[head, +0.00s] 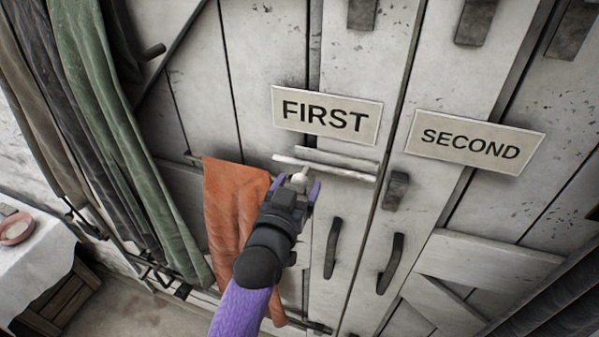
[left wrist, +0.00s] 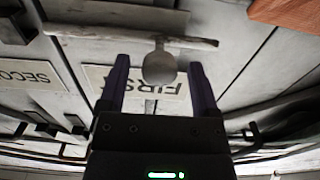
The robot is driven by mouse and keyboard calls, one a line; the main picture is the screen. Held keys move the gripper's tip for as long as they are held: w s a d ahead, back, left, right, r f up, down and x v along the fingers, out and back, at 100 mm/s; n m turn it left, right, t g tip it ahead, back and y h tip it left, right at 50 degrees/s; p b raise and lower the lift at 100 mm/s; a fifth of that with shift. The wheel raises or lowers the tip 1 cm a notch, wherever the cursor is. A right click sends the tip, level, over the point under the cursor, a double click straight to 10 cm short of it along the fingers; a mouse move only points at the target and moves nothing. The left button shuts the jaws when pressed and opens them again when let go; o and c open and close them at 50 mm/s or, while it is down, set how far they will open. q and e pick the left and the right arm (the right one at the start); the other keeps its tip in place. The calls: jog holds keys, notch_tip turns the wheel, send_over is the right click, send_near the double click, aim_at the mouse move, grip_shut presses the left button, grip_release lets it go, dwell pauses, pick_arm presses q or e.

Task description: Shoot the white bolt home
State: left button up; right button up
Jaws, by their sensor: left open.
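The white bolt (head: 340,172) lies across the left door, below the FIRST sign (head: 326,116). Its right end is near the seam between the doors, short of a dark block (head: 396,191) on the right door. My left gripper (head: 296,187) is open at the bolt's pale knob (head: 300,176). In the left wrist view the knob (left wrist: 159,66) stands between the two purple fingers (left wrist: 159,84), with gaps visible on both sides. The bolt's rod (left wrist: 110,34) runs beyond the fingertips there. My right gripper is not in view.
An orange cloth (head: 228,205) hangs just left of my gripper. Dark handles (head: 333,248) sit below the bolt on both doors. The SECOND sign (head: 470,142) is on the right door. Green and dark cloths (head: 110,120) hang at the left.

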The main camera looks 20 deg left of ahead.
aim_at(303, 174)
pick_arm(q)
jog(key=shift+w+d, duration=0.1)
jog(key=shift+w, duration=1.5)
grip_shut()
